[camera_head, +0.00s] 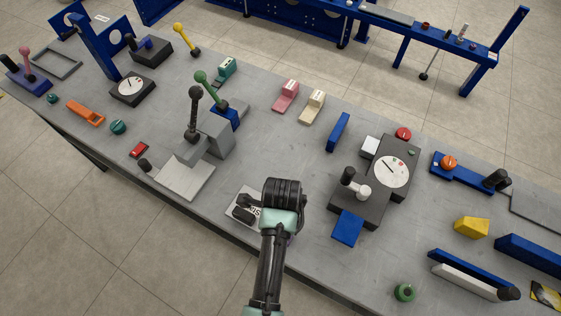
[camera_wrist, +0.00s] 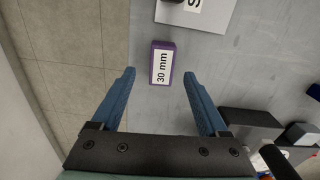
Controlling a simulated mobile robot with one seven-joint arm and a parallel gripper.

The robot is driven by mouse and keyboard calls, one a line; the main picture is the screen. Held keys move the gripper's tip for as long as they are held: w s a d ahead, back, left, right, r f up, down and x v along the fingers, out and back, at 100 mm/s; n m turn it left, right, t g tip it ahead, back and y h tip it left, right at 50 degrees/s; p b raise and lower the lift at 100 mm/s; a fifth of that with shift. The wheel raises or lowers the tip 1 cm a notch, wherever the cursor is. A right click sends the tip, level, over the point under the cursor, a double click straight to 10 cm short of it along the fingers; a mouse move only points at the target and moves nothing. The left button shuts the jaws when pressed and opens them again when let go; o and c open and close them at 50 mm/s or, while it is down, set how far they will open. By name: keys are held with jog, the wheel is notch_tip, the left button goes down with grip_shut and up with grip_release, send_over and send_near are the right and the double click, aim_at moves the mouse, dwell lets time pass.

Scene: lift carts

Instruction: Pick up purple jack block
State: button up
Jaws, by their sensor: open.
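The purple jack block (camera_wrist: 162,63) lies on the grey table in the wrist view, a small box with a white label reading "30 mm" on its upper face. My gripper (camera_wrist: 159,72) is open, its two blue fingers apart and empty. The block shows just beyond the fingertips, roughly centred between them. I cannot tell how high the fingers are above it. In the head view my arm (camera_head: 272,245) reaches over the table's near edge and hides nearly all of the block.
A white lettered plate (camera_head: 247,203) lies beside my arm, also in the wrist view (camera_wrist: 196,14). A dark box with a dial (camera_head: 391,171) and a blue flap (camera_head: 348,227) stands to the right. A grey lever unit (camera_head: 208,134) stands left. The table's near edge runs close by.

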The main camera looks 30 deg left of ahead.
jog(key=shift+w+a+f, duration=0.1)
jog(key=shift+a+f, duration=0.1)
jog(key=shift+f, duration=1.55)
grip_shut()
